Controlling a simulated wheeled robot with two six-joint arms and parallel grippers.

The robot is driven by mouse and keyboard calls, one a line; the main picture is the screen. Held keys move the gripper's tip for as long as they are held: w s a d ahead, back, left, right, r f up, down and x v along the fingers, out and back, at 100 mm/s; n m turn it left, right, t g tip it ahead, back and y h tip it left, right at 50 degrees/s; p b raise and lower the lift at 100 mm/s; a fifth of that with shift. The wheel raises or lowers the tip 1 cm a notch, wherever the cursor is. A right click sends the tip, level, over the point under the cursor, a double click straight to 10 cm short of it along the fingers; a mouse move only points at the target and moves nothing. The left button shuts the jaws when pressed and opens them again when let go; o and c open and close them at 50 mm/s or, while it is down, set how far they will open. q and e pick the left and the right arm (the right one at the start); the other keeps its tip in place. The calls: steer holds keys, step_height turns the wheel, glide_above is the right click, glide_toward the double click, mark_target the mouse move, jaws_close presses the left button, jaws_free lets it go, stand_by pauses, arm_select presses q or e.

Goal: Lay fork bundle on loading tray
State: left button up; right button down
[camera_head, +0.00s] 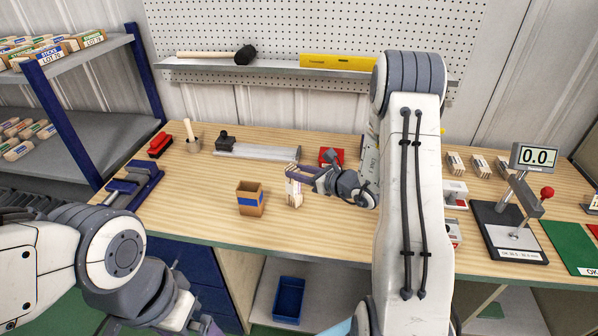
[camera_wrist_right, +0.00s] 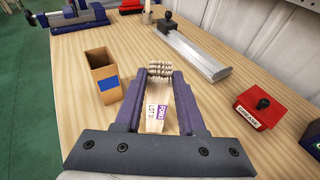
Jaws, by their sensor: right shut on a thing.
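The fork bundle (camera_wrist_right: 157,101), pale wooden pieces in a wrap with a purple "FORKS" label, sits between the two fingers of my right gripper (camera_wrist_right: 160,82). In the head view the bundle (camera_head: 293,193) hangs upright at the fingertips of my right gripper (camera_head: 296,178), over the middle of the bench; I cannot tell whether it touches the wood. A long silver channel with a black knob, which looks like the loading tray (camera_head: 262,152), lies behind and left of it, apart from the bundle. My left gripper (camera_head: 196,322) shows only partly at the bottom edge; its fingers are mostly hidden.
An open cardboard box with a blue label (camera_head: 250,199) stands just left of the bundle. A red block with a black knob (camera_wrist_right: 262,108) is on the right in the wrist view. A scale-like gauge (camera_head: 510,230) stands at right. A blue vise (camera_head: 133,184) is at left.

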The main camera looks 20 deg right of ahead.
steer(key=shift+f, duration=0.15)
steer(key=c, duration=0.5)
jaws_free()
